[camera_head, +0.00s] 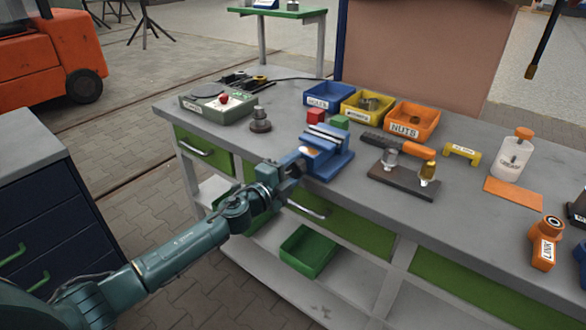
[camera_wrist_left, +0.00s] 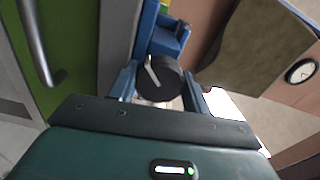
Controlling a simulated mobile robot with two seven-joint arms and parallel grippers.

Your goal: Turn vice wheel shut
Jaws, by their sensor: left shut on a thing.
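The blue vice (camera_head: 328,160) stands at the front edge of the grey workbench. Its black round wheel (camera_wrist_left: 165,78), with a pale bar or mark across its face, shows in the left wrist view. My left gripper (camera_head: 291,171) reaches the front of the vice from the left. In the left wrist view its two fingers (camera_wrist_left: 160,88) stand on either side of the wheel and are shut on it. In the head view the gripper mostly hides the wheel. I cannot tell how wide the vice jaws are apart. My right gripper is not in view.
Blue (camera_head: 321,104), yellow (camera_head: 347,114) and orange (camera_head: 393,132) bins stand further back. A dark plate (camera_head: 403,184) with fittings is right of it. A bench handle (camera_head: 307,210) is below the gripper.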

